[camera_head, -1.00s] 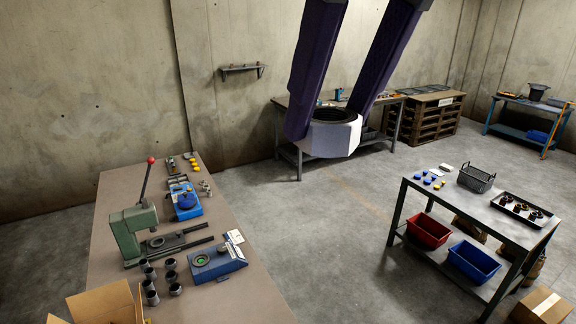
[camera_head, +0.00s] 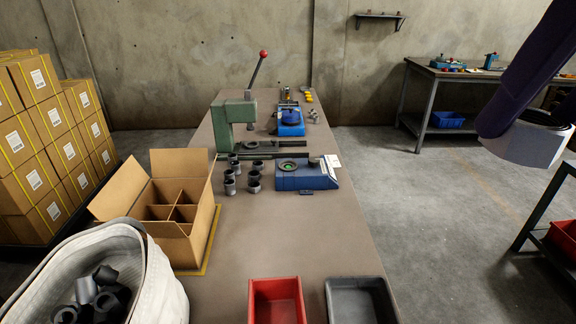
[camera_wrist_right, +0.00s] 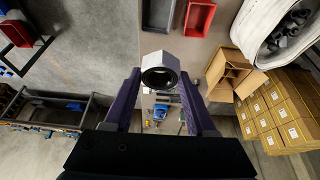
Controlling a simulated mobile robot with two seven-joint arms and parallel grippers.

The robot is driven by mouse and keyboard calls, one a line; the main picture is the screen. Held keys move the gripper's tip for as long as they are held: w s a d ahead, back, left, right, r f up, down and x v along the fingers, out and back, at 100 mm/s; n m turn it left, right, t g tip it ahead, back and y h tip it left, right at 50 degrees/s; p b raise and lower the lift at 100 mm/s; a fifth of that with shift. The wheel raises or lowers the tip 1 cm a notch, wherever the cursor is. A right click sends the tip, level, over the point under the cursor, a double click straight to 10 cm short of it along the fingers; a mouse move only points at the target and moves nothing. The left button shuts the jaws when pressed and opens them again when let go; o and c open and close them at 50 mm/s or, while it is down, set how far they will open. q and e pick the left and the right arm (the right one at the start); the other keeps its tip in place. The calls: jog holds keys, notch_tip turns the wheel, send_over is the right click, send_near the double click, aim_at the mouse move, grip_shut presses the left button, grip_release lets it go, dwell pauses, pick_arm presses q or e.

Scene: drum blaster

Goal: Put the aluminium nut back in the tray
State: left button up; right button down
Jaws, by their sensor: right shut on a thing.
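The aluminium nut (camera_head: 522,147) is a pale silver, many-sided ring with a dark bore. It is at the right of the head view and near the middle of the wrist view (camera_wrist_right: 151,60). My right gripper (camera_head: 538,112) is shut on it with two purple fingers, which also show in the wrist view (camera_wrist_right: 160,88). The nut is held up in the air. A dark grey tray (camera_head: 361,284) stands at the near right edge of the brown bench and looks empty where visible. It also shows at the top of the wrist view (camera_wrist_right: 158,12). My left gripper is not in view.
A red bin (camera_head: 276,285) stands left of the grey tray. The bench (camera_head: 290,225) also bears a divided cardboard box (camera_head: 180,205), several dark rings, a blue fixture (camera_head: 303,176) and a green press (camera_head: 232,122). A white sack (camera_head: 150,285) is at the near left.

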jog(key=s+a+f+n+g+y+b, duration=0.1)
jog(key=a+f+n+b, duration=0.4)
jog(key=f, duration=0.6)
jog(key=s+a+f+n+g+y+b, duration=0.15)
jog(key=a+f+n+b, duration=0.45)
jog(key=f, duration=0.6)
jog(key=s+a+f+n+y+b, duration=0.2)
jog(key=a+f+b, duration=0.2)
jog(key=f+b, duration=0.5)
jog(key=shift+g+h, duration=0.25)
jog(key=f, duration=0.6)
jog(key=f+b, duration=0.1)
jog(key=f, duration=0.5)
jog(key=f+b, duration=0.1)
jog(key=f, duration=0.5)
jog(key=shift+a, duration=0.4)
pick_arm(q)
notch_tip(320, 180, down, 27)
jog(key=b, duration=0.1)
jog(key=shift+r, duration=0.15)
pick_arm(e)
jog(key=shift+f, duration=2.35)
jog(key=shift+f, duration=0.1)
jog(key=shift+f+b, duration=0.1)
jog(key=shift+b, duration=0.25)
jog(key=shift+c, duration=1)
grip_release()
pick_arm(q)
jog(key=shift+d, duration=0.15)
